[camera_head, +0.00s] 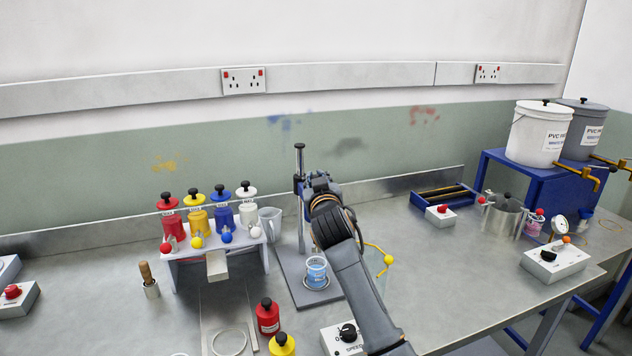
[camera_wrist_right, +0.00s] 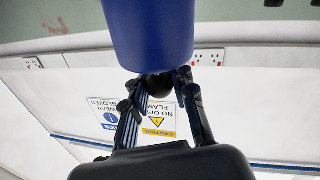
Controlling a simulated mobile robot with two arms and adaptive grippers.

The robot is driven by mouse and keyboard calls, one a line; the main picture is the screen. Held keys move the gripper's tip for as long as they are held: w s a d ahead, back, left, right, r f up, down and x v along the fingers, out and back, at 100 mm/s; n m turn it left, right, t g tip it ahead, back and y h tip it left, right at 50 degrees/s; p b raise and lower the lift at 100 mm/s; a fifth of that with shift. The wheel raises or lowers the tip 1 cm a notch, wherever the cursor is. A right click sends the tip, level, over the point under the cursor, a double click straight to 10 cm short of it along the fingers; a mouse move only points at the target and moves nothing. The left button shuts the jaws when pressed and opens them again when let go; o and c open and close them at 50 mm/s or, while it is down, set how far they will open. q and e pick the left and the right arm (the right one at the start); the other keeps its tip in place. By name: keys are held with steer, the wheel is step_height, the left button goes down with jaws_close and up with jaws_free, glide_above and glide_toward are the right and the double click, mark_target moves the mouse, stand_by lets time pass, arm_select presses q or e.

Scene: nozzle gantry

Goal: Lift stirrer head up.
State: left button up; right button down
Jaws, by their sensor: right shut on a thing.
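The stirrer stand has an upright metal pole (camera_head: 300,205) on a flat grey base (camera_head: 287,262). The stirrer head (camera_wrist_right: 150,35) is a blue cylinder filling the top of the right wrist view, with a black knob at its end. My right gripper (camera_head: 320,184) is beside the upper pole, and its fingers (camera_wrist_right: 160,90) are shut on the knob. In the head view my wrist hides most of the stirrer head. A beaker of blue liquid (camera_head: 317,272) stands on the base below. My left gripper is not in view.
A rack (camera_head: 215,265) with red, yellow, blue and white bottles stands left of the stirrer. A speed control box (camera_head: 343,339) is at the front. A yellow-knobbed lever (camera_head: 388,259) shows right of my arm.

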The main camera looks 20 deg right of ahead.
steer(key=c, duration=1.5)
jaws_free()
steer(key=shift+r, duration=0.25)
steer(key=o, duration=0.4)
steer(key=shift+s+r, duration=0.1)
steer(key=shift+s, duration=0.25)
steer(key=shift+w, duration=0.1)
steer(key=s+a, duration=0.2)
steer(key=s, duration=1)
